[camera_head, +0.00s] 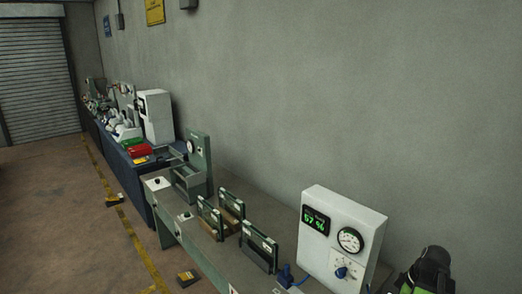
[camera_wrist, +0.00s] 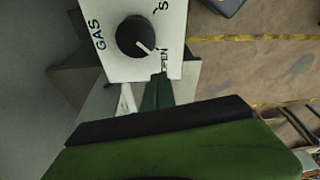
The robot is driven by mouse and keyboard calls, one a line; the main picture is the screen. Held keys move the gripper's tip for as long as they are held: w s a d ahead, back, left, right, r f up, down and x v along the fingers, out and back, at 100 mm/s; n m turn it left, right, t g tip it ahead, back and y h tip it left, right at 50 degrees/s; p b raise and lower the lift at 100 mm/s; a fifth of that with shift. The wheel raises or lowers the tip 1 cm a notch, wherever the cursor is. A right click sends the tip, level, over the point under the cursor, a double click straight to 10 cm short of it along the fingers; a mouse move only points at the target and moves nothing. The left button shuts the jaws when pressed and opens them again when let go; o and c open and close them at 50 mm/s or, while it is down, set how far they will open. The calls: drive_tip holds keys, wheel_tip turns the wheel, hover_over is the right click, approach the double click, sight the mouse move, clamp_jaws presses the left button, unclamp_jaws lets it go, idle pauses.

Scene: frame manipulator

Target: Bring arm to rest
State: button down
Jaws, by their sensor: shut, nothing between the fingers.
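My gripper (camera_wrist: 157,92) shows in the wrist view as narrow dark green fingers, closed together and holding nothing visible. A large green body with a black edge, part of my arm, fills the bottom of that view. Beyond the fingertips is a white panel (camera_wrist: 120,65) with a black knob (camera_wrist: 138,36) and the words GAS and OPEN; another word is cut off. I cannot tell whether the fingers touch the panel. In the head view, a black and green part of my arm shows at the lower right corner; the fingers are not visible there.
The workbench (camera_head: 183,232) runs along the grey wall. It carries a white box (camera_head: 322,255) with a green display and gauge, several upright frames (camera_head: 258,247), and a green gauge stand (camera_head: 198,160). Yellow-black blocks (camera_head: 187,278) lie on the floor. The floor at left is mostly clear.

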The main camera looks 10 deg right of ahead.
drive_tip(key=w+a+f+n+b, duration=0.1)
drive_tip(key=w+a+f+b, duration=0.25)
drive_tip(key=a, duration=0.35)
drive_tip(key=w+a+f+n+b, duration=0.2)
drive_tip(key=w+a+f, duration=0.25)
drive_tip(key=a, duration=0.25)
drive_tip(key=a+f+m+g+h+b, duration=0.1)
drive_tip(key=a+f+m+b, duration=0.3)
drive_tip(key=a, duration=0.6)
drive_tip(key=a+f+m+g+h+b, duration=0.1)
drive_tip(key=a+f+m+b, duration=0.4)
drive_tip(key=a, duration=0.5)
drive_tip(key=f+m, duration=0.1)
drive_tip(key=m, duration=0.1)
drive_tip(key=shift+a+m, duration=0.3)
drive_tip(key=shift+a, duration=0.1)
